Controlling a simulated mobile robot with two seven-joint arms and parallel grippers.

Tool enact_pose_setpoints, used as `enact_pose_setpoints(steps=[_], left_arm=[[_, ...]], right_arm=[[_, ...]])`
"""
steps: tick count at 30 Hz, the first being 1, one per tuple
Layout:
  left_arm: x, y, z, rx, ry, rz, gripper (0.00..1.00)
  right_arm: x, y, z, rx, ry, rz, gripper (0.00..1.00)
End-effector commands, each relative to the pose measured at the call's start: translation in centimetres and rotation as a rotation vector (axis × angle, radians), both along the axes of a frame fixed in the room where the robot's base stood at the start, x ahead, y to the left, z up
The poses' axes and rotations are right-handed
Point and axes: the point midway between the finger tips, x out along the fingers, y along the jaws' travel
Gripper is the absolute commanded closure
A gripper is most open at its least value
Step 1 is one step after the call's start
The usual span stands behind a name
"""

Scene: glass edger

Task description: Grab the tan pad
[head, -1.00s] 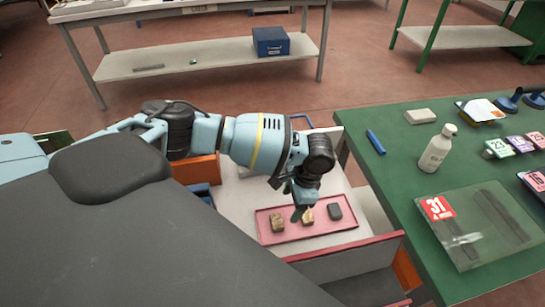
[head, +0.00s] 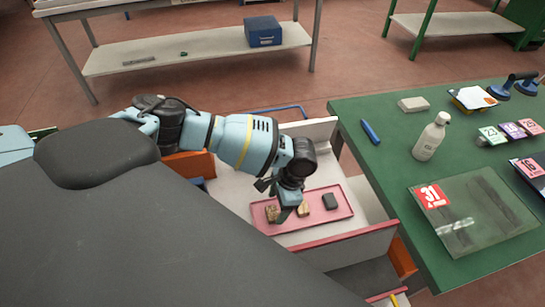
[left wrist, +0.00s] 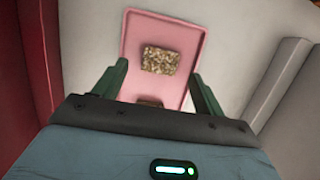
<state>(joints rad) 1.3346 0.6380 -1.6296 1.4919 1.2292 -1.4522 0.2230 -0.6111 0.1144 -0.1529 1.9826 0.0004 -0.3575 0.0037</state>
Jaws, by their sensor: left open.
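A pink tray (head: 318,218) holds three small pads in a row. The middle one is a tan pad (head: 304,209). To its left is a speckled brown-gold pad (head: 271,214), and to its right a dark grey pad (head: 330,201). My left gripper (head: 284,212) points down over the tray, between the speckled and tan pads in the picture. In the left wrist view its open fingers (left wrist: 158,72) stand either side of the speckled pad (left wrist: 159,60). A second pad (left wrist: 150,102) there is mostly hidden by the gripper body. Contact cannot be told. My right gripper is out of view.
The tray lies on a pale surface with raised walls, a red-edged wall (head: 345,247) in front. A green table (head: 385,185) at right carries a white bottle (head: 431,137), a blue marker (head: 370,132), a light block (head: 413,104) and a glass sheet (head: 470,215).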

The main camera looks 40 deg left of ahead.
Motion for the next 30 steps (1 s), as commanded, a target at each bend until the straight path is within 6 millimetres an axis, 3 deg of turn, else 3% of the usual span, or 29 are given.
enact_pose_setpoints(steps=[6, 16, 26, 30], left_arm=[[-0.8, 0.6, -2.7, 0.001, 0.003, 0.001, 0.29], [-0.9, 0.7, -3.2, 0.001, 0.001, 0.001, 0.30], [-0.9, 0.7, -3.2, 0.001, 0.001, 0.001, 0.74], [-0.9, 0.7, -3.1, 0.000, 0.001, 0.001, 0.77]], right_arm=[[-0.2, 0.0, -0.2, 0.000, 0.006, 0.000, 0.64], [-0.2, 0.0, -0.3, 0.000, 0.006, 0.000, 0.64], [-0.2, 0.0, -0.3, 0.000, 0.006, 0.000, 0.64], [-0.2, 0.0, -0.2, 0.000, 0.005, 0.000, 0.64]])
